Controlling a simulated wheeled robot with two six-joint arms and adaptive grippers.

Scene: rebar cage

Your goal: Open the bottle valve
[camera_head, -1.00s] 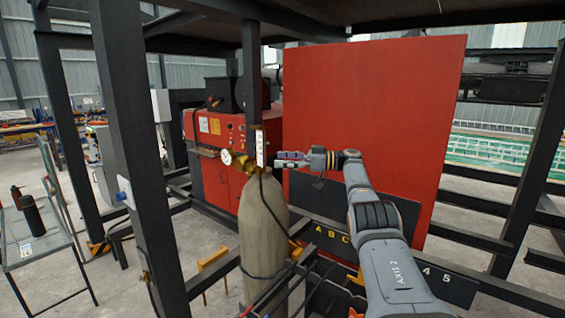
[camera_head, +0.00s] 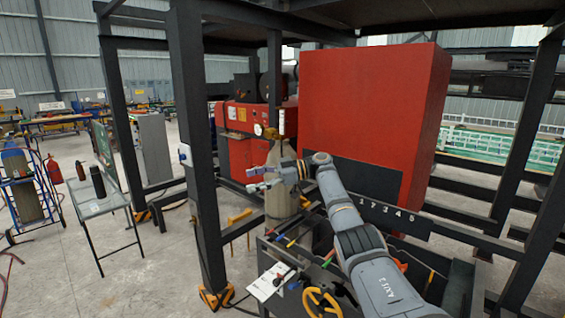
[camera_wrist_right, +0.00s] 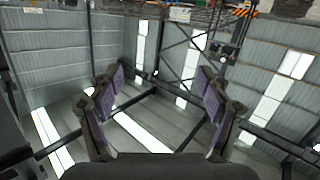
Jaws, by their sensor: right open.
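The grey-beige gas bottle (camera_head: 281,200) stands upright by a dark post, near the middle of the head view. Its brass valve and gauge (camera_head: 270,132) show at its top, small and beside the post. My right gripper (camera_head: 254,179) is open and empty. It points left across the bottle's body, below the valve; the gap to the bottle cannot be told. In the right wrist view the two spread fingers (camera_wrist_right: 161,100) frame only the hall's roof and beams, with no bottle or valve between them. My left gripper is not in view.
A large red cabinet (camera_head: 365,100) stands behind my right arm. Dark frame posts (camera_head: 195,150) rise left of the bottle. A tool tray with a yellow handwheel (camera_head: 322,302) lies in front. A table with dark flasks (camera_head: 98,181) stands left, with open floor around it.

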